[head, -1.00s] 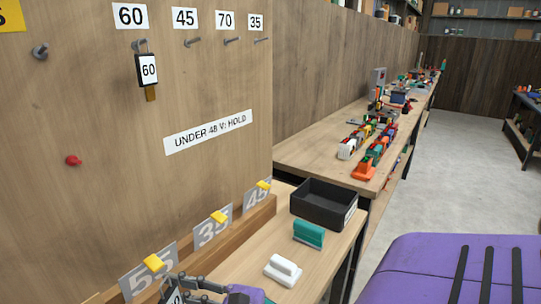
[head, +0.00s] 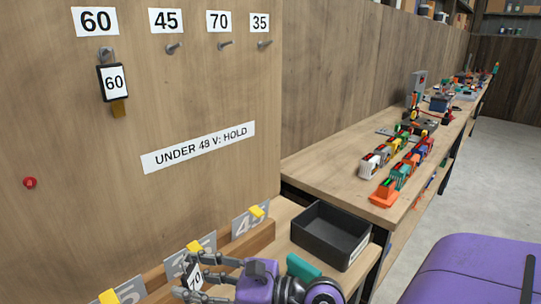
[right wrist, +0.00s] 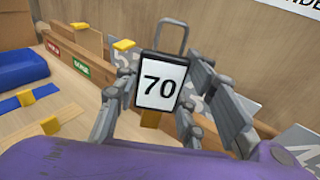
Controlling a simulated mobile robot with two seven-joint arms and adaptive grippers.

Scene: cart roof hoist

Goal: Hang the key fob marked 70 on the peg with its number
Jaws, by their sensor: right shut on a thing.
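The key fob marked 70 (right wrist: 160,82) is upright between the fingers of my right gripper (right wrist: 158,100), its metal loop on top. In the head view the fob (head: 195,279) shows at the bottom, held by the right gripper (head: 195,277), which is shut on it. The peg under the 70 label (head: 225,44) is on the wooden board, bare, above and to the right of the gripper. The fob marked 60 (head: 114,83) hangs on the peg under the 60 label. My left gripper is not in view.
Bare pegs sit under the 45 label (head: 167,21) and the 35 label (head: 260,22). Numbered plates with yellow clips stand in a wooden rail (head: 160,276) below the board. A black bin (head: 330,235) stands right of the gripper. A sign (head: 199,147) is on the board.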

